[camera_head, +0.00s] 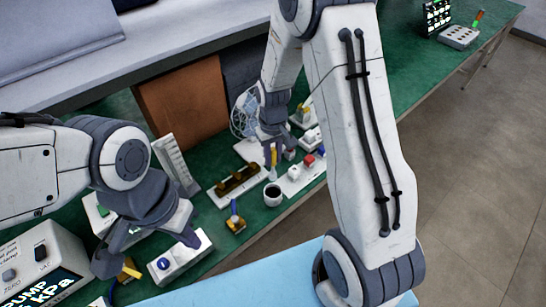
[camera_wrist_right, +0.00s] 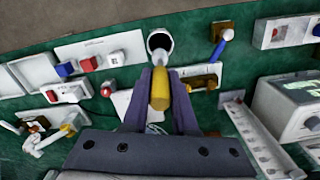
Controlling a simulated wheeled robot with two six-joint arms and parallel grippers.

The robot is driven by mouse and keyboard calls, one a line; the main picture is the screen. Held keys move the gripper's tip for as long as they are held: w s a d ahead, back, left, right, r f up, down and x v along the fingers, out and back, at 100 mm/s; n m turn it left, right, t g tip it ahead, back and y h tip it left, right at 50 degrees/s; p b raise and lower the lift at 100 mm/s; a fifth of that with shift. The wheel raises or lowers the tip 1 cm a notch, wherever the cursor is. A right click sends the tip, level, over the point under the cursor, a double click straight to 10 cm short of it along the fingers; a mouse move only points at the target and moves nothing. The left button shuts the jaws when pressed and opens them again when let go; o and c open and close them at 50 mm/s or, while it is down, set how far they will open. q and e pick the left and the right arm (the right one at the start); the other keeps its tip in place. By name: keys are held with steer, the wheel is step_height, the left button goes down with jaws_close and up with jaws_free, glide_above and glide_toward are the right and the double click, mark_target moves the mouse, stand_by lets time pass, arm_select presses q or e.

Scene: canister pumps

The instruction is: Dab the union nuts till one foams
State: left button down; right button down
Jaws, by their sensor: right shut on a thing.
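My right gripper (camera_head: 270,150) is shut on a brush with a yellow handle (camera_head: 274,155), which also shows between its fingers in the right wrist view (camera_wrist_right: 159,90). The brush points down, with its pale lower end close above a white cup (camera_head: 273,194) of dark contents; I cannot tell whether it touches. The cup also shows in the wrist view (camera_wrist_right: 160,42). A brass fitting row on a white base (camera_head: 237,181) lies left of the cup; I cannot make out separate union nuts. My left gripper (camera_head: 148,248) is open, its fingers apart near a white switch box (camera_head: 181,257).
A brass valve with a blue handle (camera_head: 235,222) stands in front of the fittings. A pump gauge box (camera_head: 38,262) is at left. A brown board (camera_head: 185,98) stands behind.

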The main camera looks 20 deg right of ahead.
mark_target(273, 149)
steer(key=shift+r+p, duration=1.7)
steer(key=shift+r, duration=0.5)
